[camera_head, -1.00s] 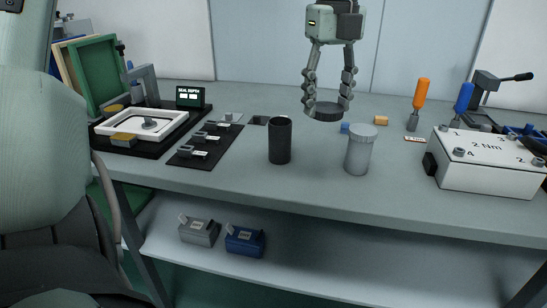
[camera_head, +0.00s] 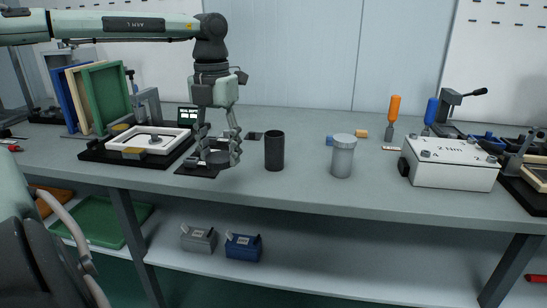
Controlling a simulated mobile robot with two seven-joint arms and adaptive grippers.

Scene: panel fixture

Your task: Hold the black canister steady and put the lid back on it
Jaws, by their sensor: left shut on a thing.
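The black canister (camera_head: 274,152) stands upright on the grey workbench, its dark top rim facing up with no lid on it. My left gripper (camera_head: 218,158) hangs fingers-down just left of the canister, apart from it. It is shut on the dark round lid (camera_head: 217,157), which sits between the fingertips, partly hidden by them. The lid is low, over or near the black mat with small parts; I cannot tell if it touches. No gripper holds the canister. My right gripper is not in view.
A grey lidded canister (camera_head: 343,157) stands right of the black one. A white box (camera_head: 452,166) is farther right. A white frame (camera_head: 148,141) on a black board is at left. The bench front is clear.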

